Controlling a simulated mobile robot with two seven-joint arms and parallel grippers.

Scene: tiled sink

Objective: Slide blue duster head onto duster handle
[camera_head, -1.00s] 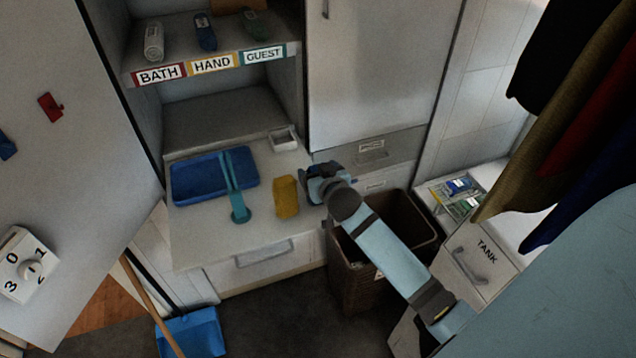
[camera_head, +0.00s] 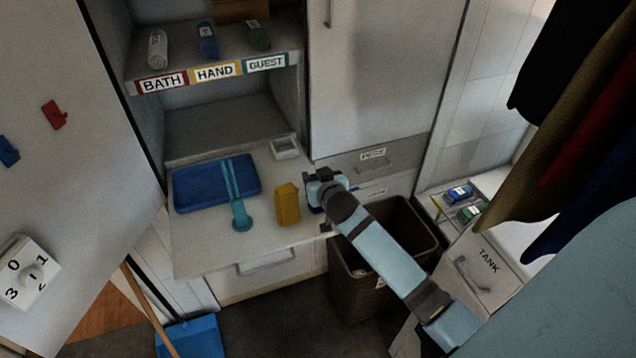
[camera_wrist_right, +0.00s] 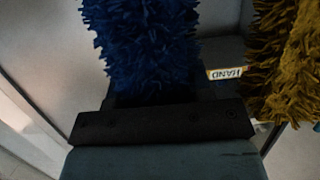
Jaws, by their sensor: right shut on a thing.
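The teal duster handle (camera_head: 239,210) has two long prongs and lies partly over the blue tray (camera_head: 185,205), its rounded end on the white counter. A yellow duster head (camera_head: 287,204) stands on the counter to the right of the handle. My right gripper (camera_head: 313,192) is just right of the yellow head, over the counter's right edge. In the right wrist view it is shut on the blue fluffy duster head (camera_wrist_right: 140,45); the yellow head (camera_wrist_right: 290,60) is at the right there. In the head view my gripper mostly hides the blue head. My left gripper is not in view.
A brown waste basket (camera_head: 400,235) stands below my right arm. A small white dish (camera_head: 285,148) is at the counter's back right. A shelf (camera_head: 215,70) labelled BATH, HAND and GUEST is above the counter. The counter front (camera_head: 215,255) is clear.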

